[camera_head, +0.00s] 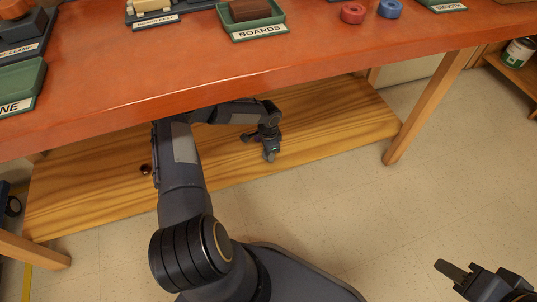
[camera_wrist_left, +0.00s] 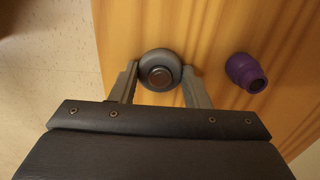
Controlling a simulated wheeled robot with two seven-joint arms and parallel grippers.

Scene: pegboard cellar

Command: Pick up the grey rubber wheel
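I cannot tell whether the wheel touches the shelf. In the head view my left gripper (camera_head: 268,148) is low over the shelf, under the table; I cannot make out the wheel there. My right gripper (camera_head: 458,272) is at the lower right over the floor, partly cut off, its opening unclear.
A purple knobbed object (camera_wrist_left: 246,73) is beside the right finger. A small dark red object (camera_head: 145,170) lies on the lower shelf (camera_head: 330,135). The red tabletop (camera_head: 200,75) overhangs my left arm; a table leg (camera_head: 425,110) stands right. The floor at right is clear.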

